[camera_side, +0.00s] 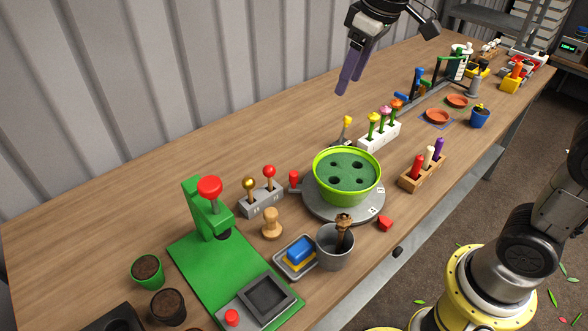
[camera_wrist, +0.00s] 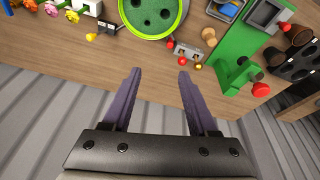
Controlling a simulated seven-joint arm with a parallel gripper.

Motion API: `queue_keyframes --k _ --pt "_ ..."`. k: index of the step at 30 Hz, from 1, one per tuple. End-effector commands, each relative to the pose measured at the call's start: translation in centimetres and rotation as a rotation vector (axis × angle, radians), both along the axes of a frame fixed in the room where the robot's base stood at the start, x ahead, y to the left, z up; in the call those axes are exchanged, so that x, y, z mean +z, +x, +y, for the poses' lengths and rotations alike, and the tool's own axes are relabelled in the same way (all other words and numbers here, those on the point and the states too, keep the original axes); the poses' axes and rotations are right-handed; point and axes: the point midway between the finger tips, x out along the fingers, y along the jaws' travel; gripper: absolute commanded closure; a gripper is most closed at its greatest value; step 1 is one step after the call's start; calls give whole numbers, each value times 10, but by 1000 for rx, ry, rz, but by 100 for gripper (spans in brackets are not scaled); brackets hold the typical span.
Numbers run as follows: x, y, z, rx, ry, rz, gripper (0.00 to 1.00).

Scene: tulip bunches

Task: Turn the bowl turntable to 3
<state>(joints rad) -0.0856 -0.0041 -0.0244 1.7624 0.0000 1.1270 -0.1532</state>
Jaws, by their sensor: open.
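The bowl turntable is a grey round disc (camera_side: 347,209) on the table, with small number tags on its rim, too small to read surely. A lime-green bowl (camera_side: 325,184) with a dark green, holed filling stands on it; the bowl also shows at the top of the wrist view (camera_wrist: 184,8). A red block (camera_side: 385,223) lies by the disc's front right edge, and a red peg (camera_side: 294,178) stands at its left. My gripper (camera_side: 350,88) hangs in the air above and behind the bowl, open and empty. Its two purple fingers (camera_wrist: 158,76) are apart in the wrist view.
A grey two-lever box (camera_side: 261,201), a wooden stamp (camera_side: 271,225) and a grey cup (camera_side: 334,247) stand left and in front of the turntable. A flower rack (camera_side: 379,135) is behind, and a wooden peg rack (camera_side: 422,173) at right. The table's back strip is clear.

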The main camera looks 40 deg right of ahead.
Motion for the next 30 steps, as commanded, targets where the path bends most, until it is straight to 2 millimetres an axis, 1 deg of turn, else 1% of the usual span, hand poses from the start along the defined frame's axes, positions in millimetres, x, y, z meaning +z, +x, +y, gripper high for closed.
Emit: queue_keyframes --k 1,3,5,6,9,11,12,15,23,26,30 --pt "-11 19 6 15 -4 33 41" --pt "-27 42 13 34 -10 71 41" --pt "-43 59 20 47 -14 104 41" --pt "-54 70 24 56 -17 126 41" --pt "-83 90 34 72 -24 177 41" --pt "-99 98 38 79 -27 204 41" --pt "-109 101 41 83 -30 222 41" --pt "-129 102 45 91 -35 260 41" --pt "-154 101 48 98 -38 282 41" --pt "-171 100 48 97 -38 283 41" --pt "-199 100 48 97 -38 284 41"
